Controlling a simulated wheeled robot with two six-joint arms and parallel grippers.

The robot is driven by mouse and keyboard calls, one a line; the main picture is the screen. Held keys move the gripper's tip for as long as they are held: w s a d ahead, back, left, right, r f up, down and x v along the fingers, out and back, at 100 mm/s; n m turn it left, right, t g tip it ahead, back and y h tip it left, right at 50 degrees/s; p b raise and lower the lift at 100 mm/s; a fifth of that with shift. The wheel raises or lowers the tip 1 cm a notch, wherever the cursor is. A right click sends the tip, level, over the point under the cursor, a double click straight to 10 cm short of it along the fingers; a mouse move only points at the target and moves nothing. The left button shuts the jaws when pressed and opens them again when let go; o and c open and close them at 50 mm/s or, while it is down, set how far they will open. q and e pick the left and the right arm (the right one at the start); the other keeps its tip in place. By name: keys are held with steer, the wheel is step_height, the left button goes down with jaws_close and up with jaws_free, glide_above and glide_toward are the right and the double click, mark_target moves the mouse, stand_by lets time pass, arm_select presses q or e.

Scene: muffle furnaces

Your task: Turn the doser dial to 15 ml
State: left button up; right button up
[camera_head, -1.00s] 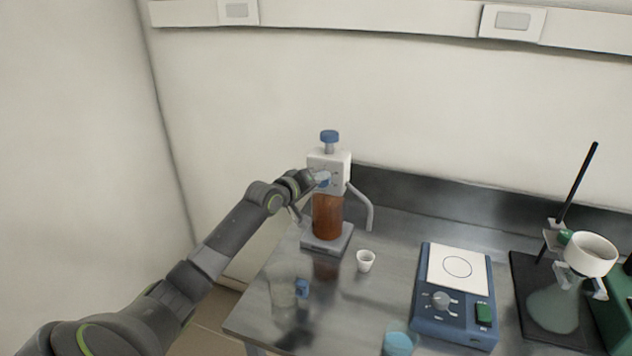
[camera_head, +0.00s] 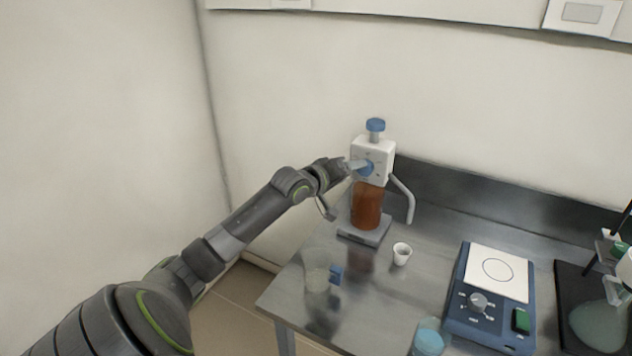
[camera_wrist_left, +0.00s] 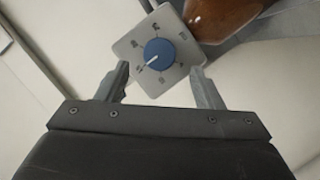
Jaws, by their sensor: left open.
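The doser is a white box head (camera_head: 385,155) with a blue top knob on a brown bottle (camera_head: 367,206), and its spout points down at the right. The round blue dial (camera_head: 367,168) is on the front of the head. In the left wrist view the dial (camera_wrist_left: 159,53) has a white pointer line aimed to the lower left, among small marks too blurred to read surely. My left gripper (camera_head: 354,165) is open right in front of the dial. In the wrist view its fingers (camera_wrist_left: 160,70) are spread on either side and below the dial, with visible gaps. My right gripper is not in view.
A small white cup (camera_head: 402,254) stands near the spout. A clear beaker (camera_head: 316,275), a blue-filled beaker (camera_head: 428,340) and a blue stirrer plate (camera_head: 488,300) are nearer the front. A stand with a flask (camera_head: 598,325) is at the right. The wall closes the back.

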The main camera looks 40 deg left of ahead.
arm_select(q)
steer(key=v, duration=1.3)
steer(key=shift+f, duration=0.1)
